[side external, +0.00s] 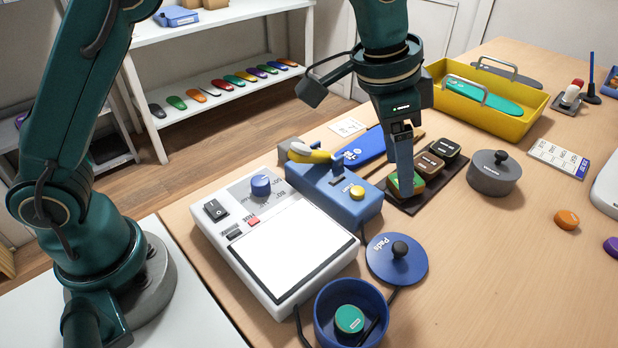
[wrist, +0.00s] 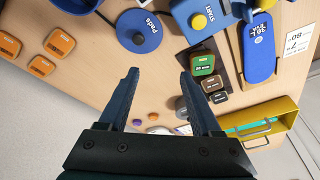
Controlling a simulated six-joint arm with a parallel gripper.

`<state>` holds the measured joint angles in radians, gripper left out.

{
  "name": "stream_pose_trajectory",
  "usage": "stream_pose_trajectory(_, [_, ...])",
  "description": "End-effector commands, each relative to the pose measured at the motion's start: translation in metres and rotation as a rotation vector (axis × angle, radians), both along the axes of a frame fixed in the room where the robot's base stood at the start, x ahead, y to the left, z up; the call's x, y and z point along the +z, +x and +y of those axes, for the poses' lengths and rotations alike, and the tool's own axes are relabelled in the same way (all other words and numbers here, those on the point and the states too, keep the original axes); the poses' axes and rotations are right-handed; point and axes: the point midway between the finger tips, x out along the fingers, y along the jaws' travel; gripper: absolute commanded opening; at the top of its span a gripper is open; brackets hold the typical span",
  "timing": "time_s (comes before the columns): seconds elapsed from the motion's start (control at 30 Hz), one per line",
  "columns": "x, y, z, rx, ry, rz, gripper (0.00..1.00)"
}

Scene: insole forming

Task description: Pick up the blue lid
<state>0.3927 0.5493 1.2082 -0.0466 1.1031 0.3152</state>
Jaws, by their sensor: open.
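The blue lid (side external: 396,269) is a flat disc marked "Pads" with a dark knob. It lies on the wooden table, right of the blue bowl (side external: 322,318). In the wrist view the lid (wrist: 129,29) is at the upper middle, beyond the fingertips. My gripper (side external: 404,188) points down near the green block at the front of the dark rack, behind the lid in the side view. In the wrist view my gripper (wrist: 161,73) has its two fingers wide apart, with bare table between them. The lid is outside the fingers.
The dark rack (side external: 405,207) holds small blocks. A grey lidded pot (side external: 494,178) stands to its right. A blue machine (side external: 325,195) and a white panel unit (side external: 285,250) stand left of the lid. A yellow tray (side external: 505,122) is farther back. The table right of the lid is clear.

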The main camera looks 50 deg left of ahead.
Motion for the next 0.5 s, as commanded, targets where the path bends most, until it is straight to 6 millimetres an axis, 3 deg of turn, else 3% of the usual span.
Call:
stream_pose_trajectory(0.03, [-0.017, 0.000, -0.011, -0.026, 0.012, 0.028, 0.65])
stream_pose_trajectory(0.2, [-0.055, -0.007, -0.030, -0.075, 0.041, 0.095, 0.65])
stream_pose_trajectory(0.5, [-0.089, -0.014, -0.037, -0.097, 0.059, 0.130, 0.65])
